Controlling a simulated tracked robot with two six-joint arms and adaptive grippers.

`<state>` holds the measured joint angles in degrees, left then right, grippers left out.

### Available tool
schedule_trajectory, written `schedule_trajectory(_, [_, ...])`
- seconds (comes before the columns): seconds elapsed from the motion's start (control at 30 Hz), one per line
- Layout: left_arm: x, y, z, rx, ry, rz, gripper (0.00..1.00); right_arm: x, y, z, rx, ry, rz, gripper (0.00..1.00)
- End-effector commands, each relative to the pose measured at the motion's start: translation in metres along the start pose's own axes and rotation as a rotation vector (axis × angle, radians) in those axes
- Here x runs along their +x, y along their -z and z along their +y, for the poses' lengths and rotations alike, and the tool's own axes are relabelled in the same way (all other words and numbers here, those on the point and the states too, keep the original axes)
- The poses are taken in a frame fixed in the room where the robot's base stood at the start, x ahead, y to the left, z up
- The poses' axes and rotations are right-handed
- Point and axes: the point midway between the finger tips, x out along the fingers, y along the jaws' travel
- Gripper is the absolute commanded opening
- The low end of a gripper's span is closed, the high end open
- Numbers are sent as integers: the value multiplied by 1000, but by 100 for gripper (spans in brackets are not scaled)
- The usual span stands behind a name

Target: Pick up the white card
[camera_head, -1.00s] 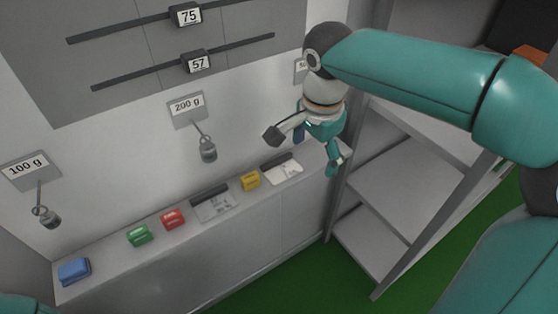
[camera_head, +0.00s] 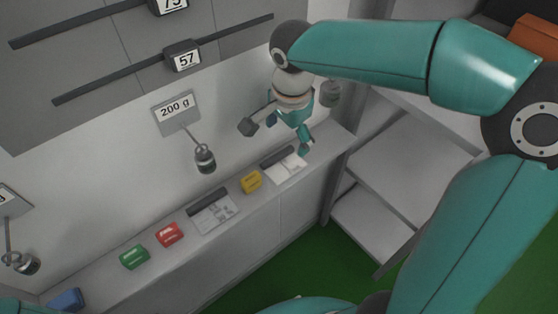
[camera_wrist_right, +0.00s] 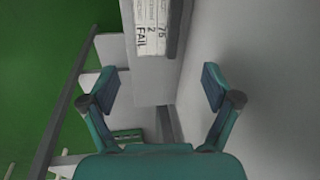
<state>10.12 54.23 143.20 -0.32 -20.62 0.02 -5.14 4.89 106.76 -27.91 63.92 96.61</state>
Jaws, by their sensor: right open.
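A white card (camera_head: 286,168) with a dark strip along its back edge lies near the right end of the narrow grey counter (camera_head: 324,143). A similar white card (camera_head: 214,213) lies further left on the counter. My right gripper (camera_head: 276,137) is open and empty, above and behind the right card. In the right wrist view, a card with printed text including "FAIL" (camera_wrist_right: 150,28) shows at the top, beyond the open fingertips (camera_wrist_right: 161,86) and apart from them. My left gripper is not in view.
Yellow (camera_head: 251,181), red (camera_head: 169,234), green (camera_head: 134,257) and blue (camera_head: 67,300) blocks stand along the counter. A hanging weight (camera_head: 205,158) is on the wall under a "200 g" sign (camera_head: 175,112). Grey shelves (camera_head: 410,160) stand to the right. Green floor lies in front.

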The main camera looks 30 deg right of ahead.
Motion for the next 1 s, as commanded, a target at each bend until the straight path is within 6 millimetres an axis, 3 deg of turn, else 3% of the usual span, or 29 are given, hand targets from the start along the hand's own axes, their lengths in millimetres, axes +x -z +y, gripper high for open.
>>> schedule_trajectory(0.03, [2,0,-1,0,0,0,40,14,0,2,2,-6,0,88])
schedule_trajectory(0.2, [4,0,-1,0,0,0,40,40,1,2,5,-4,1,88])
schedule_trajectory(0.47, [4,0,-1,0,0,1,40,55,1,3,5,-2,1,88])
schedule_trajectory(0.8, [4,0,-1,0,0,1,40,98,-5,6,6,-4,0,88])
schedule_trajectory(1.0, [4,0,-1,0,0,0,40,101,-5,6,5,0,0,88])
